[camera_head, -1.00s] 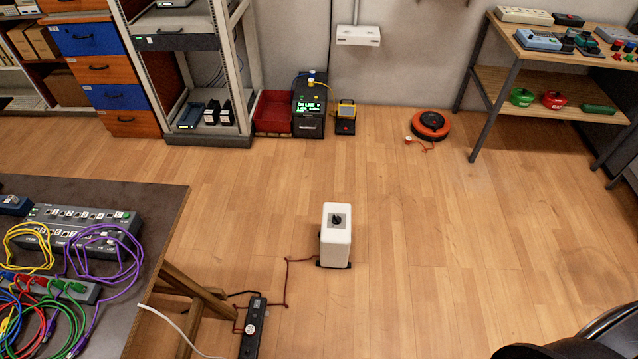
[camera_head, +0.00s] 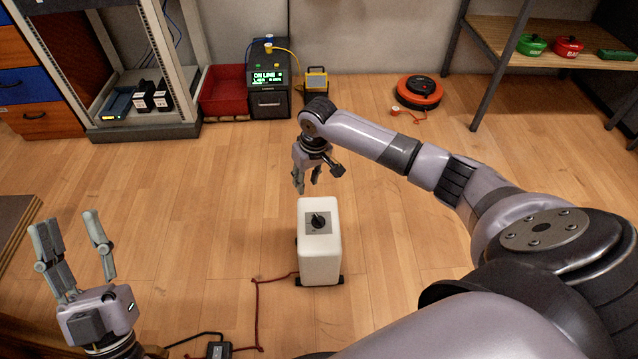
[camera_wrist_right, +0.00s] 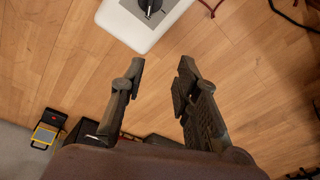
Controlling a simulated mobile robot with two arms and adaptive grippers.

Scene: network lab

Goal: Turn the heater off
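The heater (camera_head: 319,247) is a white upright box on the wooden floor, with a black knob (camera_head: 318,219) on a grey plate on its top. In the right wrist view the heater's top (camera_wrist_right: 142,28) and knob (camera_wrist_right: 149,5) show at the upper edge, beyond the fingertips. My right gripper (camera_head: 307,190) is just behind and above the heater, pointing down, apart from it. Its fingers are open and empty in the right wrist view (camera_wrist_right: 159,66). My left gripper (camera_head: 67,222) is open and empty at the lower left, fingers up, away from the heater.
A red cord (camera_head: 257,307) runs from the heater to a black power strip (camera_head: 219,350) at the bottom. A red bin (camera_head: 224,93), an orange reel (camera_head: 418,92) and a shelf (camera_head: 560,72) stand at the back. Floor around the heater is mostly clear.

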